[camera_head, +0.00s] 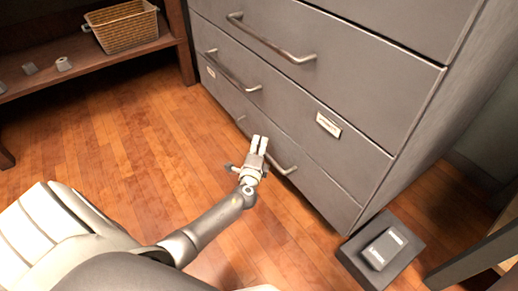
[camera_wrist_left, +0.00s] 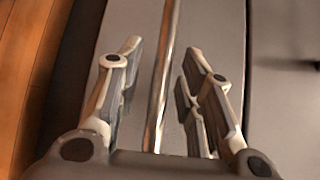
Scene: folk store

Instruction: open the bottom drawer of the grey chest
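The grey chest (camera_head: 408,62) stands at the upper right in the head view. Its bottom drawer (camera_head: 318,187) sits just above the floor and looks closed, its front flush with the chest. The drawer's bar handle (camera_head: 284,168) runs behind my left gripper (camera_head: 259,139), which hides its middle. In the left wrist view the metal handle (camera_wrist_left: 165,75) passes between the two fingers of my left gripper (camera_wrist_left: 161,60). The fingers are open, with a gap on both sides of the bar. My right gripper is in neither view.
Higher drawers have bar handles (camera_head: 268,42) and a label plate (camera_head: 328,125). A dark box with a grey object (camera_head: 384,249) on it stands on the floor by the chest's right corner. A wooden shelf with a wicker basket (camera_head: 123,27) is at upper left. Wooden floor before the chest is clear.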

